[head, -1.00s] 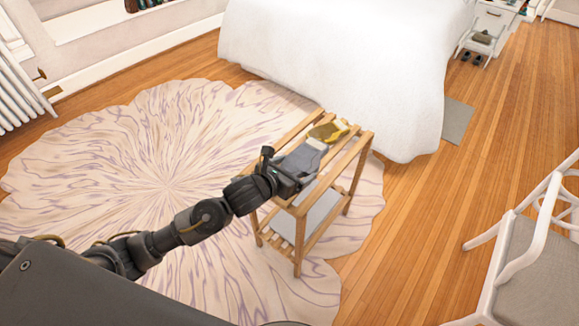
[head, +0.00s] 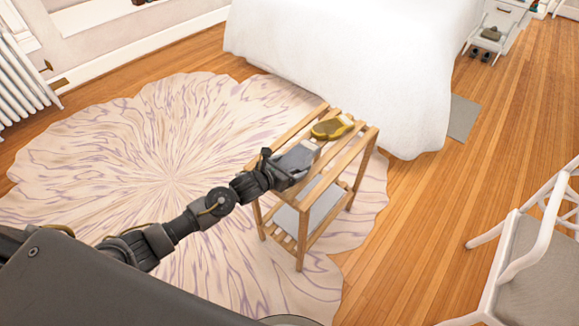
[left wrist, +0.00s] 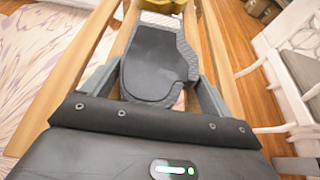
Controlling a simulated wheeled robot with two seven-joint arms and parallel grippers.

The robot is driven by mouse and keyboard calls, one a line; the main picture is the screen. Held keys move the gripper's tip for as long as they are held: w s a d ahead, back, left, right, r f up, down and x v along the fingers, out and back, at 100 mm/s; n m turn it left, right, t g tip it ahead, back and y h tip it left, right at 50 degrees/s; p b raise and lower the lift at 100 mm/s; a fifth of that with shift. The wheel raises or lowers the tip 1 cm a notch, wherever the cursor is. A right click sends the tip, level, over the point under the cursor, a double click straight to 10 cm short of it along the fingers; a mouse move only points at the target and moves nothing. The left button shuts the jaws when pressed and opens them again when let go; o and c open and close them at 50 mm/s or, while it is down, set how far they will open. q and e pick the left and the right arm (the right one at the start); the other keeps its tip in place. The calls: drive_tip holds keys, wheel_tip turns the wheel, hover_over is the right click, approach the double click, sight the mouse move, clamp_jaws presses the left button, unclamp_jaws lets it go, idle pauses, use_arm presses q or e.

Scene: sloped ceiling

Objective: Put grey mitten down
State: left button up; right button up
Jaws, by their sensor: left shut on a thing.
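The grey mitten (head: 297,157) is at the top of a small wooden rack (head: 352,158), over its slats. It also shows in the left wrist view (left wrist: 158,62), lying flat with its cuff away from me. My left gripper (head: 284,170) is shut on its near part, with one finger on each side in the left wrist view (left wrist: 155,88). I cannot tell whether the mitten touches the slats. A yellow mitten (head: 333,127) lies on the rack's far end, beyond the grey one. My right gripper is not in view.
The rack has a lower shelf with a pale panel (head: 312,207). It stands on a round patterned rug (head: 160,170). A white-covered bed (head: 340,70) is behind it. A white chair (head: 535,250) stands at the right, with clear wooden floor between.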

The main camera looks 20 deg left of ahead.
use_arm(q)
drive_tip(key=shift+f, duration=0.1)
idle(0.3)
drive_tip(key=shift+f, duration=0.1)
drive_tip(key=o, duration=0.9)
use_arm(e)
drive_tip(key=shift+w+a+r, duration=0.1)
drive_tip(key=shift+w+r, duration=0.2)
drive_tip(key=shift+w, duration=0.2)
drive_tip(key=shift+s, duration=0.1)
